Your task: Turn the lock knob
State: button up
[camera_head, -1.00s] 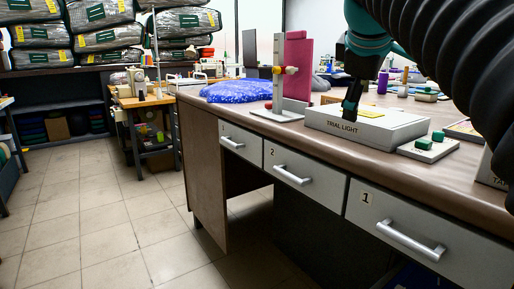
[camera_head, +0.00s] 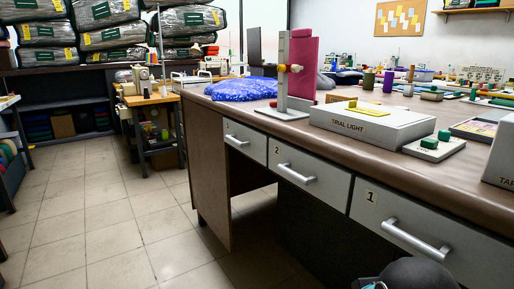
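A grey upright stand (camera_head: 283,75) with a pink panel (camera_head: 304,65) rises from a flat base on the desk. A small red piece (camera_head: 273,104) sits low at the base. My gripper is out of view; only a dark rounded part of my arm shows at the bottom right, well away from the stand.
The desk (camera_head: 330,150) has drawers in front with handles, all shut. On it are a blue bag (camera_head: 242,89), a box marked TRIAL LIGHT (camera_head: 370,125) and a green-knobbed block (camera_head: 434,147). Tiled floor (camera_head: 110,215) at left is open. Bagged comforters (camera_head: 105,35) fill the back shelves.

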aim_at(281, 69)
jog(key=z, duration=0.05)
jog(key=k, duration=0.6)
jog(key=u, duration=0.6)
jog(key=i, duration=1.35)
jog(key=u, duration=0.4)
